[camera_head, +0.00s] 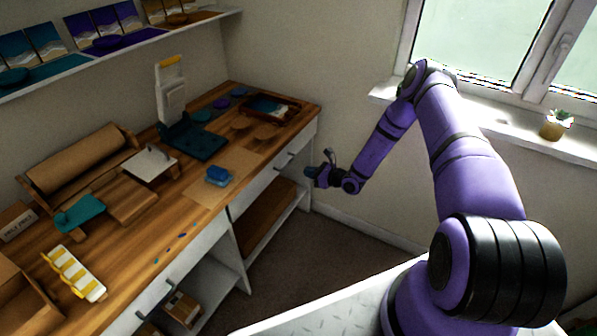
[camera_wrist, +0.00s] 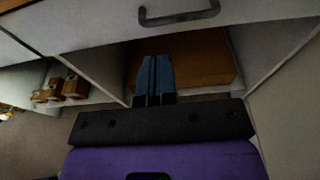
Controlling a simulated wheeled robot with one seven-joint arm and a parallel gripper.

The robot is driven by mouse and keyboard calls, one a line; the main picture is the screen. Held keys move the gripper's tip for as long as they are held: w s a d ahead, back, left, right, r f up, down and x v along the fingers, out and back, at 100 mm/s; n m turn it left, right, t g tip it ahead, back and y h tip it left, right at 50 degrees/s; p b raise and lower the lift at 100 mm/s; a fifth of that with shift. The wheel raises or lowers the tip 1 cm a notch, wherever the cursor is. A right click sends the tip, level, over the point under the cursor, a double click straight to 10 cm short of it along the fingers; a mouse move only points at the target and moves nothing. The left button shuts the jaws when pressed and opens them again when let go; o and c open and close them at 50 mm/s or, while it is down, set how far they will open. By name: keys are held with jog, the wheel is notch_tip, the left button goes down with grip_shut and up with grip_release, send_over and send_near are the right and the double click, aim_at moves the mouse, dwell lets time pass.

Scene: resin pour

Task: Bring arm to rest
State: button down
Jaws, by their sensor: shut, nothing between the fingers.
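My purple arm reaches out from the lower right in the head view, bends high near the window and comes down toward the bench's right end. My gripper (camera_head: 311,172) hangs in the air in front of the drawer side of the wooden bench (camera_head: 207,238), below the level of its top. In the wrist view my gripper (camera_wrist: 155,80) shows its two blue fingers together, with nothing between them. A dark drawer handle (camera_wrist: 180,15) is above the fingers in that view, and they appear apart from it. The open shelf bay lies beyond them.
The bench top carries a teal press (camera_head: 191,139), a blue block (camera_head: 218,176) and a yellow-and-white rack (camera_head: 74,273). A potted plant (camera_head: 556,124) stands on the windowsill at the right. Open carpet (camera_head: 309,262) lies between the bench and my base.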

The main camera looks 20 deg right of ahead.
jog(key=v, duration=0.5)
jog(key=a+r+n+g+y, duration=0.2)
jog(key=r+n+g, duration=0.15)
jog(key=r, duration=0.55)
jog(key=a+r+n+g+y, duration=0.1)
jog(key=a+r+n+g, duration=0.1)
jog(key=r+n, duration=0.5)
jog(key=s+a+r+n+g+h, duration=0.1)
jog(key=s+a+r+n+g, duration=0.2)
jog(key=r, duration=0.7)
jog(key=s+a+r+n+g+h, duration=0.1)
jog(key=s+a+r+n+g, duration=0.25)
jog(key=r, duration=0.65)
jog(key=s+r+n+h, duration=0.5)
jog(key=s+r+n, duration=0.1)
jog(key=s+r, duration=0.9)
jog(key=s+d+r+n+t+h, duration=0.1)
jog(key=s+r+n+t+h, duration=0.1)
jog(key=s, duration=0.7)
jog(key=s+d+r+n+t+h, duration=0.2)
jog(key=s+r+n+t+h, duration=0.1)
jog(key=s, duration=0.6)
jog(key=shift+s+d+r+h, duration=0.25)
jog(key=shift+r+h, duration=0.15)
jog(key=shift+r, duration=0.1)
